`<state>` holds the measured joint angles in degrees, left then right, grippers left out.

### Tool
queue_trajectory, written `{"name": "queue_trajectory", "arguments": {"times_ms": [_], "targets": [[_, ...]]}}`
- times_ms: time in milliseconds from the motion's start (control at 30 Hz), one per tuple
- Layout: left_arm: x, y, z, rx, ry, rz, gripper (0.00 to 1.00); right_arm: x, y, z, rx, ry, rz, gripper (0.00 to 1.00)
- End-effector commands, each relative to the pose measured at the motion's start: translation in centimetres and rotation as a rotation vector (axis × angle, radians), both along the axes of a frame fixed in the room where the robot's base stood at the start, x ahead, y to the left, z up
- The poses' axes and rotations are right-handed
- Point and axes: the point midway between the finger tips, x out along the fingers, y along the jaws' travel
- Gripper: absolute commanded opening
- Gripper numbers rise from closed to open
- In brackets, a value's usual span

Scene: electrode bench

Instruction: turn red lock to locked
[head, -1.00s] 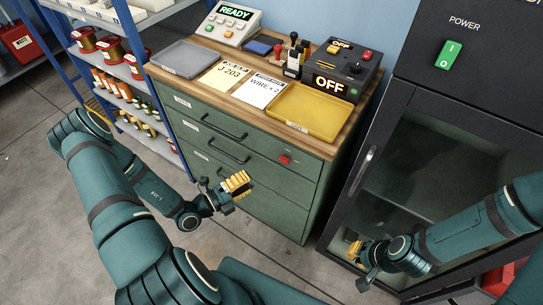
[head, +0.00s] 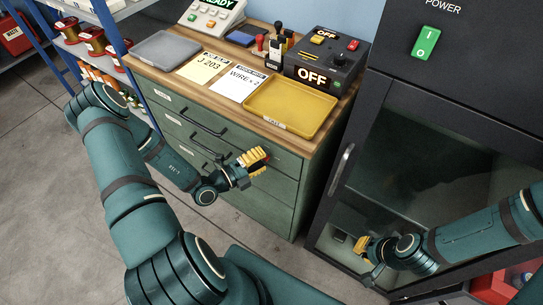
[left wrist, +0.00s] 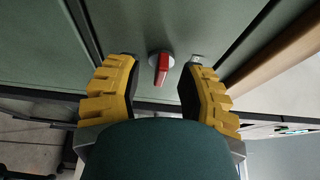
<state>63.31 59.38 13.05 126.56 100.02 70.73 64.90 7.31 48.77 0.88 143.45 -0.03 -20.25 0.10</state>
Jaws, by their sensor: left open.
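The red lock (left wrist: 161,72) is a small red lever on a round metal base on the green drawer front. In the left wrist view it sits between the tips of my left gripper (left wrist: 158,66), its lever pointing toward the bottom of the picture. The yellow fingers are open, apart from the lever on both sides. In the head view my left gripper (head: 252,160) is in front of the drawers, and only a bit of red shows at its tips. My right gripper (head: 362,248) is by the dark cabinet, away from the lock; its jaw opening is unclear.
The green drawer cabinet (head: 228,196) has dark bar handles and a wooden top with a yellow tray (head: 290,108), a grey tray (head: 163,50) and a black OFF box (head: 327,60). A dark cabinet (head: 400,160) stands to the right. A small metal tab (left wrist: 196,59) is near the lock.

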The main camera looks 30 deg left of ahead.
Motion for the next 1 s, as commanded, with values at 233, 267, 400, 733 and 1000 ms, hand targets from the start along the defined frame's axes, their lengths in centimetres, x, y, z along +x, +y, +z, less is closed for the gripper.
{"name": "queue_trajectory", "arguments": {"times_ms": [233,267,400,733,1000], "targets": [[0.19,0.02,0.03,0.000,0.000,0.003,0.39,0.04,0.01,-0.11,0.000,-0.001,0.001,0.00],[0.20,0.01,0.04,0.000,0.000,0.002,0.39,0.04,0.02,-0.09,0.000,-0.001,0.001,0.00],[0.19,0.02,0.04,0.001,0.000,0.002,0.39,0.04,0.02,-0.09,0.000,-0.001,0.001,0.00],[0.20,0.01,0.04,0.001,0.000,0.002,0.00,0.04,0.01,-0.10,0.000,-0.001,0.001,0.00],[0.21,-0.04,0.15,-0.068,0.005,0.002,0.00,-0.06,0.02,0.56,0.000,0.001,0.000,0.00]]}}
